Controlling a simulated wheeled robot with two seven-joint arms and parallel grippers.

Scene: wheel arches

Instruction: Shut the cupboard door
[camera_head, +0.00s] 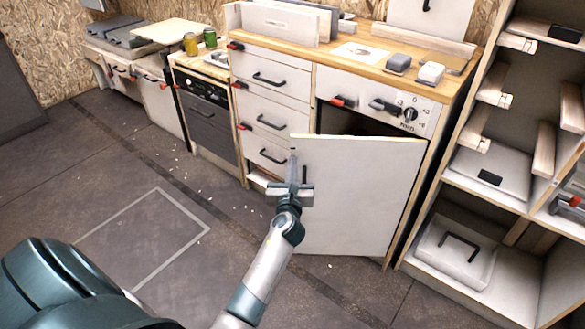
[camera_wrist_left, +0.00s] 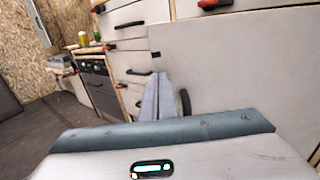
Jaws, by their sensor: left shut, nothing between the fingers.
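The white cupboard door (camera_head: 357,195) stands open in the head view, swung out from the wooden-topped cabinet, with its hinge side at the right. A dark opening (camera_head: 350,122) shows above the door's top edge. The door also fills the right of the left wrist view (camera_wrist_left: 240,75). A dark handle (camera_head: 304,174) is near its free left edge. My left gripper (camera_head: 292,165) is shut and empty, in front of the door's free edge beside the handle. Its fingers (camera_wrist_left: 158,97) overlap that edge in the left wrist view; I cannot tell whether they touch. My right gripper is not in view.
Drawers (camera_head: 268,122) with dark handles are left of the opening, with an oven (camera_head: 208,122) beyond them. A shelf unit (camera_head: 470,195) stands close at the right. The floor (camera_head: 150,225) at the left is mostly clear.

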